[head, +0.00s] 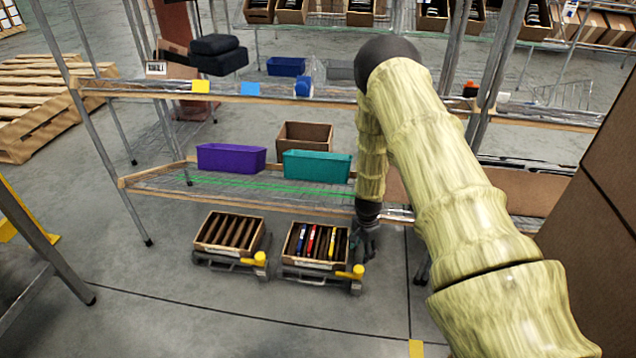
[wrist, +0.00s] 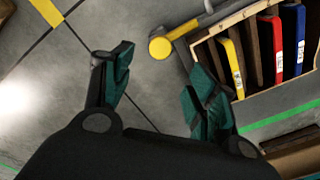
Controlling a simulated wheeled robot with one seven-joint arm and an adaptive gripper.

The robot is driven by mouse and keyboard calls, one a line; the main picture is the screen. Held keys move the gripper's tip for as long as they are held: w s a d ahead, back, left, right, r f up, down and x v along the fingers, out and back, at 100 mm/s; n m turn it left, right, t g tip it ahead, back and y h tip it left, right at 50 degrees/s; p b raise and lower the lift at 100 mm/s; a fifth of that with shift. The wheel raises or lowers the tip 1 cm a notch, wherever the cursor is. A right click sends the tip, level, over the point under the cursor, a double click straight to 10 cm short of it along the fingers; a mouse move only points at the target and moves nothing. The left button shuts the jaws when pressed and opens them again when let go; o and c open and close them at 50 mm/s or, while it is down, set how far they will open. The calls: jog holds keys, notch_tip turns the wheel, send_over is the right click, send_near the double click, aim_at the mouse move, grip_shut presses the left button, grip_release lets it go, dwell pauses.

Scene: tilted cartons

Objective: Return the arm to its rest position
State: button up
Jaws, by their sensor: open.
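My gripper (head: 366,240) hangs low at the end of my arm, just right of the right carton (head: 295,267). In the wrist view my gripper (wrist: 160,82) has its dark green-padded fingers spread apart with nothing between them. The right carton also shows in the wrist view (wrist: 268,108). It holds a yellow item (wrist: 231,66), a red item (wrist: 270,50) and a blue item (wrist: 298,42) standing on edge between dark slats. The carton sits on a low stand with a yellow knob (wrist: 160,47), which lies beyond the fingers.
A left carton (head: 229,231) with dark slats stands beside the right one. A wire shelf above holds a purple bin (head: 231,158), a teal bin (head: 316,166) and a brown box (head: 303,135). Large boxes (head: 596,200) stand at right.

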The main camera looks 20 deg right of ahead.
jog(key=s+a+f+n, duration=0.4)
jog(key=s+a, duration=0.3)
jog(key=s, duration=0.4)
jog(key=s+a+r+n, duration=0.2)
jog(key=s+a+n, duration=0.5)
jog(key=s, duration=0.6)
jog(key=s+a+r+n, duration=0.3)
jog(key=s+a+n, duration=0.2)
jog(key=s+a, duration=0.65)
notch_tip(320, 180, up, 28)
jog(key=s+d+p, duration=0.1)
jog(key=p, duration=2.8)
jog(key=shift+s+d, duration=0.35)
jog(key=shift+d, duration=0.05)
jog(key=shift+f, duration=0.1)
